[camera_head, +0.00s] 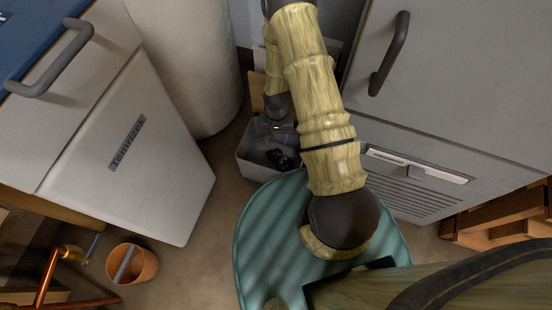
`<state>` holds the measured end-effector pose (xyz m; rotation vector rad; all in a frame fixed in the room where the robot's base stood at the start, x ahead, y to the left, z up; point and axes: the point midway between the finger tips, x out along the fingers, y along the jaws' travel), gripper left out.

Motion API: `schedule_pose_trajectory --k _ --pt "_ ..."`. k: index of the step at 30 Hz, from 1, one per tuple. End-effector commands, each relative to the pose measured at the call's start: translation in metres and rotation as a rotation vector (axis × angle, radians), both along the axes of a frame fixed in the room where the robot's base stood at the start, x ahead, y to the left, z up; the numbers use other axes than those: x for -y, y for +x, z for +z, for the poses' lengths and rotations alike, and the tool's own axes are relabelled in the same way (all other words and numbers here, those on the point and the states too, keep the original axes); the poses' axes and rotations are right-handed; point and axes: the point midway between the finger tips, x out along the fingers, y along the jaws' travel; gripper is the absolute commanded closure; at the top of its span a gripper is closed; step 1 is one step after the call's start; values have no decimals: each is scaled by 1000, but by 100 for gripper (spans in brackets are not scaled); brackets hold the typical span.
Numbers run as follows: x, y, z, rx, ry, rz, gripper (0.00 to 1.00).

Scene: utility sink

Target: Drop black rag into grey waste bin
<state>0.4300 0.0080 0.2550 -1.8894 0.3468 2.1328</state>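A grey waste bin (250,168) stands on the floor at upper centre, between a white cylinder and the cabinet on the right. My arm reaches up the picture and bends back down to this bin. My gripper (278,140) is at the bin's opening, partly hidden by my own arm. A small black crumpled shape, which may be the black rag (284,160), shows within the bin's outline just below the gripper. I cannot tell whether it is held or lies loose in the bin. The fingers are too small and dark to read.
A white appliance (150,165) with a handle stands left, and a tall white cylinder (195,60) behind it. A grey cabinet (450,90) closes in the right side. An orange-brown pot (145,268) and copper pipes (48,275) are lower left. Wooden slats (500,215) lie right.

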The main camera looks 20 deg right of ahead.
Motion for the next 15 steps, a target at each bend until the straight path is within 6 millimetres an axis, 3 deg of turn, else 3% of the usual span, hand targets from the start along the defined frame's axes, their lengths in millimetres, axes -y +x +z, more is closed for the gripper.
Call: schedule_pose_trajectory --k 8,15 --pt "2 1 9 1 0 -4 54" --pt "3 5 50 2 0 -4 54"
